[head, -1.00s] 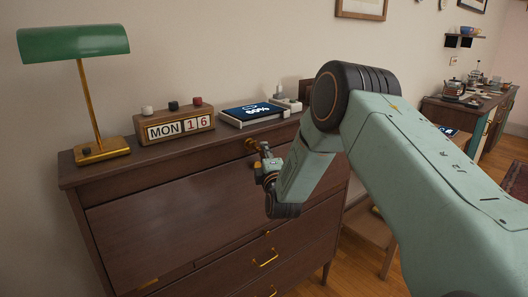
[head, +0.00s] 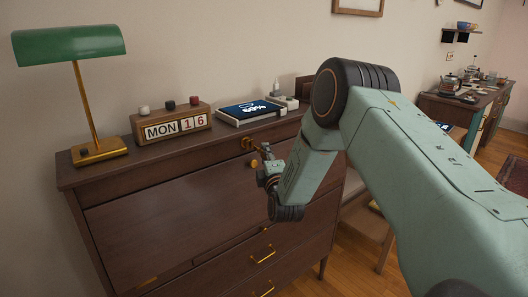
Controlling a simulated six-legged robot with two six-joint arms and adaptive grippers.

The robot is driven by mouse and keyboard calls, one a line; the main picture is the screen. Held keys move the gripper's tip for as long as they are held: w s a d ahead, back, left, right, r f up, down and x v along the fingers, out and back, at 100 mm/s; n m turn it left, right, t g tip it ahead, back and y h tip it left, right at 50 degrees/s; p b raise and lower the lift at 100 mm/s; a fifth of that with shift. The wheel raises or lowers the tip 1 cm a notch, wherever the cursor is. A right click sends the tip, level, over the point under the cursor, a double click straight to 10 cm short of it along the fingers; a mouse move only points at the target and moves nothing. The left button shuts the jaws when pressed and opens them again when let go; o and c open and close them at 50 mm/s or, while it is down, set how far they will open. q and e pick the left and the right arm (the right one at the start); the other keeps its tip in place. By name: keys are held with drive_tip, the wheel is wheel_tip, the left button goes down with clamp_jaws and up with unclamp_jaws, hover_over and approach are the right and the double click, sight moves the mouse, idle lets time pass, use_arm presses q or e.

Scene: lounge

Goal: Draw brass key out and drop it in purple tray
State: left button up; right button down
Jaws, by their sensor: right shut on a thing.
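The brass key (head: 254,162) shows as a small brass piece at the fingertips of my right gripper (head: 264,164). The gripper is shut on it, in front of the upper right of the dark wooden cabinet (head: 165,215). A round brass fitting (head: 246,143) sits on the cabinet front, just up and left of the key. A small gap shows between the two in the picture; the key's shaft is too small to make out. I see no purple tray. My left gripper is out of view.
A low wooden piece (head: 367,222) stands right of the cabinet. A sideboard (head: 455,110) with kitchenware is farther back.

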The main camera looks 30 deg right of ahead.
drive_tip(key=shift+s+d+p, duration=0.1)
drive_tip(key=shift+s+p, duration=0.95)
drive_tip(key=shift+s, duration=0.4)
drive_tip(key=shift+w, duration=0.1)
drive_tip(key=s+a+f+n+y+b, duration=0.1)
drive_tip(key=s+a+f+n+y, duration=0.1)
drive_tip(key=a+n+y, duration=0.35)
drive_tip(key=s+a+f+n+y, duration=0.2)
drive_tip(key=a+y, duration=0.5)
drive_tip(key=a, duration=0.2)
drive_tip(key=s+a+f+n+g+y+b, duration=0.3)
drive_tip(key=s+a+n+y, duration=0.1)
drive_tip(key=s, duration=0.4)
drive_tip(key=s+a+f+n+g+y+b, duration=0.3)
drive_tip(key=s+a+y, duration=0.3)
drive_tip(key=s, duration=0.3)
drive_tip(key=shift+s+a+f+n+g+y, duration=0.35)
drive_tip(key=shift+a+n, duration=0.2)
drive_tip(key=shift+a, duration=0.2)
drive_tip(key=shift+r, duration=0.1)
